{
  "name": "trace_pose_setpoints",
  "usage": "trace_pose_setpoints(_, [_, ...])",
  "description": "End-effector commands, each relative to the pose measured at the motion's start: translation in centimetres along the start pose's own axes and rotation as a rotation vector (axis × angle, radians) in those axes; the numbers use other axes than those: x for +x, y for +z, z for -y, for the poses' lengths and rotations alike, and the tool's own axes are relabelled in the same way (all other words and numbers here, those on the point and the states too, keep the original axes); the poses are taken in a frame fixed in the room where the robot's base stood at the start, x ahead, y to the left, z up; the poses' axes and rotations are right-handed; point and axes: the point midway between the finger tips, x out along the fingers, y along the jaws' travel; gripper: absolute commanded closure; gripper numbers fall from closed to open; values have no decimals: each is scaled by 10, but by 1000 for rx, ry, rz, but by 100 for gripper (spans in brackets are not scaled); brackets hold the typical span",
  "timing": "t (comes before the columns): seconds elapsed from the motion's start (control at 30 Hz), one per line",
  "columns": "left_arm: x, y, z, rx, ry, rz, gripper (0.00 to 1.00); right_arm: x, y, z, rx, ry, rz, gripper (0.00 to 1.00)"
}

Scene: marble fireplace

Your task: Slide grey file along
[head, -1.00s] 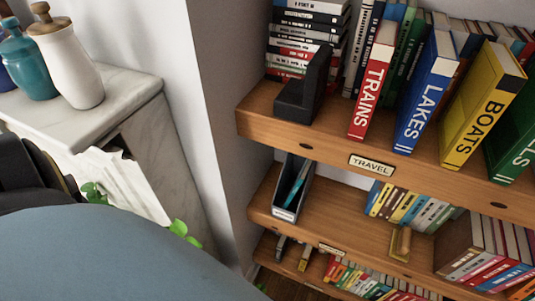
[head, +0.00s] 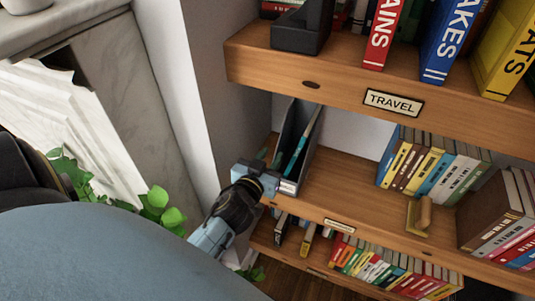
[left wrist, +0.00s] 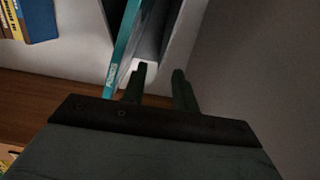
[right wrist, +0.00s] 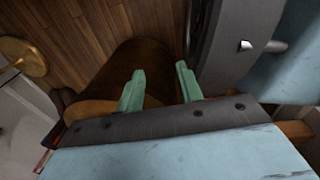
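The grey file (head: 291,135) stands upright at the left end of the middle shelf, with a thin teal book (head: 300,150) in it. My left gripper (head: 262,168) is at the front of the file and hides part of its lower front. In the left wrist view the left fingers (left wrist: 159,82) are apart, pointing at the file (left wrist: 178,38); whether they touch it I cannot tell. The teal book (left wrist: 124,45) shows there too.
The middle shelf (head: 345,195) is bare right of the file, up to a row of books (head: 435,165) and a small wooden-handled object (head: 420,215). The upper shelf (head: 300,75), with a TRAVEL label, overhangs the file. A wall is at left, with a plant (head: 160,207) nearby.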

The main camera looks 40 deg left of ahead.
Motion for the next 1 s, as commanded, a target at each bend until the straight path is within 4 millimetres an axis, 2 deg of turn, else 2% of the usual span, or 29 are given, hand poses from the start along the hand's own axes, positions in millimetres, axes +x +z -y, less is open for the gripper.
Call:
trace_pose_setpoints(0.03, [0,-12,3,-8,-8,-42,71,8,1,-2,-2,4,1,64])
trace_pose_setpoints(0.1, [-1,-26,6,-14,-15,-82,71,10,2,-4,-3,6,1,64])
trace_pose_setpoints(0.2, [-2,-37,8,-18,-21,-108,71,11,2,-4,-4,7,1,64])
trace_pose_setpoints(0.6, [2,-39,8,-18,-20,-109,71,10,0,-4,-4,6,-2,64])
trace_pose_setpoints(0.77, [21,-42,8,-16,-19,-111,71,10,0,-4,-4,6,-2,64])
trace_pose_setpoints(1.0, [68,-46,9,-16,-19,-110,71,12,-2,-3,-3,5,0,64])
